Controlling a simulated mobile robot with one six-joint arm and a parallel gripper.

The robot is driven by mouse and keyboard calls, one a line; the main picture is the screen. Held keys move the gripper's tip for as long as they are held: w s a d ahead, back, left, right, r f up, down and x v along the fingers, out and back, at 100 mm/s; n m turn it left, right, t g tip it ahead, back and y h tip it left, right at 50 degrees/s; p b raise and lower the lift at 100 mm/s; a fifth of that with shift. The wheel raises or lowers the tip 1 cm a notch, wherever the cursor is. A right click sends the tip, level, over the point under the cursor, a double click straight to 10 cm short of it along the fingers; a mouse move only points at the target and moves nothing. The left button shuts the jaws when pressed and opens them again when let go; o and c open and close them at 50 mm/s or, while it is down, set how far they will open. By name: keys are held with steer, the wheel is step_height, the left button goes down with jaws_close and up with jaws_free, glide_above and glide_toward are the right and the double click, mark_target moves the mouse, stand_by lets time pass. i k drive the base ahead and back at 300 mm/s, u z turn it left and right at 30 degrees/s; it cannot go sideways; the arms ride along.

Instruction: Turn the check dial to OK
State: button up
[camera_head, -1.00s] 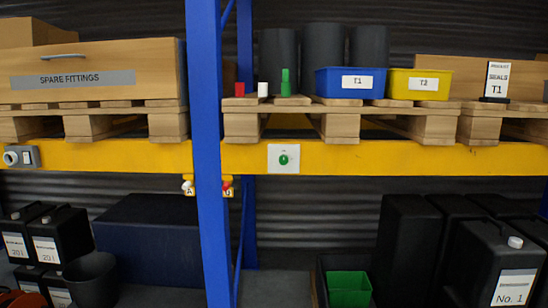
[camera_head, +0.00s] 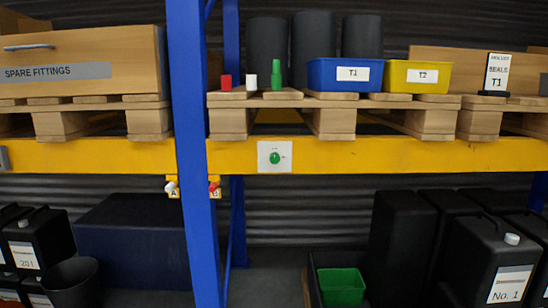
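A white square plate (camera_head: 265,157) with a small round green dial (camera_head: 275,158) is fixed to the yellow shelf beam, just right of the blue upright. Small marks sit around the dial, too small to read, so I cannot tell which mark it points to. My gripper is not in view, and nothing covers the dial.
Above the beam (camera_head: 400,155), a pallet holds red, white and green pieces, a blue bin (camera_head: 345,75) and a yellow bin (camera_head: 418,77). Black canisters (camera_head: 490,260) and a green bin (camera_head: 341,287) stand below.

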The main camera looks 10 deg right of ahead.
mark_target(275, 159)
steer(key=z, duration=0.05)
steer(key=k, duration=1.3)
steer(key=u, duration=0.35)
steer(key=i, duration=0.65)
steer(key=u, duration=0.9)
steer(key=i, duration=0.7)
steer(key=u, duration=0.25)
